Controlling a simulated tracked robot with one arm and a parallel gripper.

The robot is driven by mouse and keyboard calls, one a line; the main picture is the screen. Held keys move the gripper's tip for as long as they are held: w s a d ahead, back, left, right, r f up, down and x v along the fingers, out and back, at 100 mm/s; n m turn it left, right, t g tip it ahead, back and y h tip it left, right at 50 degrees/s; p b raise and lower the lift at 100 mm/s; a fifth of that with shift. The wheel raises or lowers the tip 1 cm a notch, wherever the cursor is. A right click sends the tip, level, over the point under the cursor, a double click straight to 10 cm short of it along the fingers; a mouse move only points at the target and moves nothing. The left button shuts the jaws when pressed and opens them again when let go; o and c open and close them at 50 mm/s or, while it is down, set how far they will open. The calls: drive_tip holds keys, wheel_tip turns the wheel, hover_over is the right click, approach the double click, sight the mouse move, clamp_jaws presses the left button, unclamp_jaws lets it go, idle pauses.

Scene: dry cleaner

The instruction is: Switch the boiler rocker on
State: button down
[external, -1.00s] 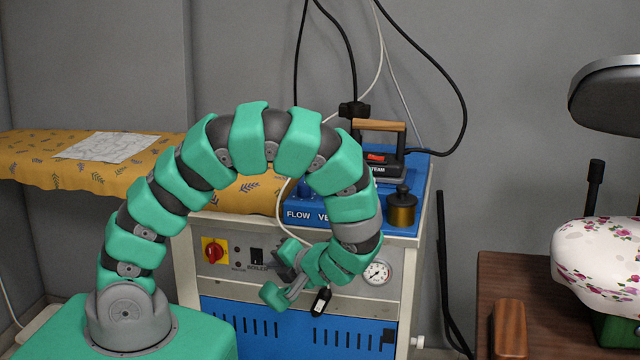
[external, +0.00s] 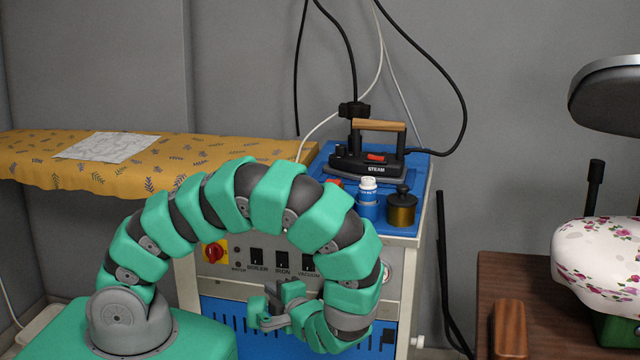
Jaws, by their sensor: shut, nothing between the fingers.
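The boiler rocker (external: 257,256) is a small black switch above the BOILER label on the grey front panel of the steam unit (external: 222,277). It shows uncovered, but its tilt is too small to read. My gripper (external: 264,312) is shut and empty, in front of the unit's lower blue part, below the boiler rocker and apart from it in the picture. The iron rocker (external: 282,260) and the vacuum rocker (external: 308,262) sit to the right of the boiler rocker, close above my wrist.
A red rotary knob on a yellow plate (external: 213,252) sits left of the rockers. On the blue top stand a steam iron (external: 372,160), a blue-and-white bottle (external: 368,200) and a brass weight (external: 402,208). My arm arches over the panel's right side and hides most of the gauge.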

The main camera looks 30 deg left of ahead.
drive_tip(key=w+d+b+x, duration=0.2)
drive_tip(key=b+x, duration=0.2)
drive_tip(key=x, duration=0.9)
drive_tip(key=shift+s, duration=0.1)
drive_tip(key=shift+f, duration=0.1)
idle(0.4)
